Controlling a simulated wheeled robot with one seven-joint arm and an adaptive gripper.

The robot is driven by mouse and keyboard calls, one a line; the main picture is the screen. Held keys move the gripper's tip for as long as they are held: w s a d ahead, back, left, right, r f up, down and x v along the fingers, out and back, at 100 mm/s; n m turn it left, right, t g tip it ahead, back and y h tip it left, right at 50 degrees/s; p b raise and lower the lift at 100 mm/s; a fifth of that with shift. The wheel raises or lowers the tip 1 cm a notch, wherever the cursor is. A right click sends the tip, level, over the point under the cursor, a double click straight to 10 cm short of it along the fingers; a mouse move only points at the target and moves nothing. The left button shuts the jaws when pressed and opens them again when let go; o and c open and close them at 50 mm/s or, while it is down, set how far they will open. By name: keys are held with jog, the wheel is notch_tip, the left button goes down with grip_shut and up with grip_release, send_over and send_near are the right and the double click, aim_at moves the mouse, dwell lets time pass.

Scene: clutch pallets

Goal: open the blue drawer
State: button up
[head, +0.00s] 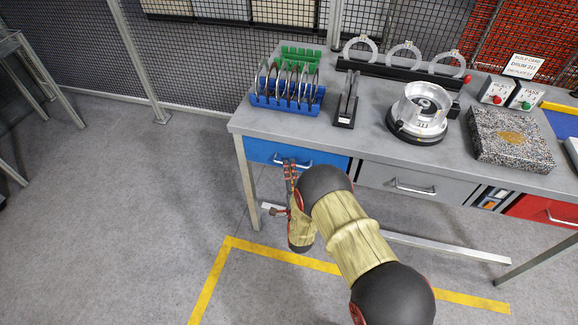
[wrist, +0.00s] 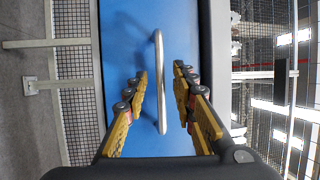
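The blue drawer (head: 262,148) sits at the left end of the workbench, its front flush under the top, so it looks shut. Its silver bar handle (head: 304,164) is partly hidden by my gripper (head: 290,168) in the head view. In the wrist view the blue front (wrist: 122,40) fills the middle and the handle (wrist: 159,60) runs up and down. My gripper's fingers (wrist: 161,74) are open, one on each side of the handle, with a visible gap to each. I cannot tell how deep the fingertips reach past the bar.
A grey drawer (head: 385,183) and a red drawer (head: 545,209) lie to the right. The floor before the bench is clear, with a yellow line (head: 210,283).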

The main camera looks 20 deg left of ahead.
jog(key=shift+x, duration=1.15)
jog(key=shift+c, duration=1.1)
jog(key=c, duration=0.4)
grip_shut()
